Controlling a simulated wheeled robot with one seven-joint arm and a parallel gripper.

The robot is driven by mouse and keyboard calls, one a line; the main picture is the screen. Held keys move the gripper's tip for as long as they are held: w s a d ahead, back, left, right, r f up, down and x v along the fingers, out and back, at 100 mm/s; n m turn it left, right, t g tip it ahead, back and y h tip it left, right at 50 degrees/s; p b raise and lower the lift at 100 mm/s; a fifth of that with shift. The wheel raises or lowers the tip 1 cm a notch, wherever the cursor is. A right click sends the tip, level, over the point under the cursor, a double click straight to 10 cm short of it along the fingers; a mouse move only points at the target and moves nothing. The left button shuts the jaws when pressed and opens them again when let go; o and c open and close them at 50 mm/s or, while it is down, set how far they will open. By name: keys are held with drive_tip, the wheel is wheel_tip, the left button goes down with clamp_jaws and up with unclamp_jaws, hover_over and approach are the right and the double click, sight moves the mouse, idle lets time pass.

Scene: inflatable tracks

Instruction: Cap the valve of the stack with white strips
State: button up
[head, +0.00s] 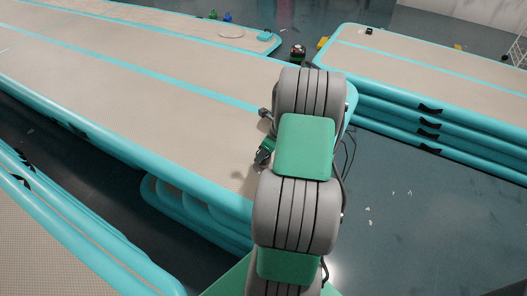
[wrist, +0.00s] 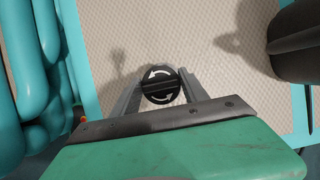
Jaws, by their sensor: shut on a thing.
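A round black cap (wrist: 158,85) with white curved arrows on its face sits between the fingers of my gripper (wrist: 160,78) in the wrist view. My gripper is shut on it, above the beige top (wrist: 210,75) of a teal-edged inflatable track. In the head view my gripper (head: 264,150) is small and partly hidden by my arm, over the near right corner of the large track (head: 130,95). A stack of teal-sided tracks (head: 430,118) with black handles stands at right. I cannot make out white strips or a valve on any stack.
More teal tubes (wrist: 25,75) run along the left of the wrist view. Another track (head: 60,235) lies at lower left, beyond a dark gap. Grey floor (head: 410,215) is open at right.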

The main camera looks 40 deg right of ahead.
drive_tip(key=shift+f+b, duration=1)
drive_tip(key=shift+f, duration=1.05)
drive_tip(key=n, duration=0.2)
drive_tip(key=n+g+y, duration=0.1)
drive_tip(key=n, duration=0.1)
drive_tip(key=shift+n+y, duration=0.3)
drive_tip(key=shift+n, duration=0.3)
drive_tip(key=shift+n+g+y, duration=0.3)
drive_tip(key=shift+n+g, duration=0.1)
drive_tip(key=shift+n, duration=0.8)
drive_tip(key=n+g, duration=0.1)
drive_tip(key=n, duration=0.2)
drive_tip(key=shift+y, duration=0.3)
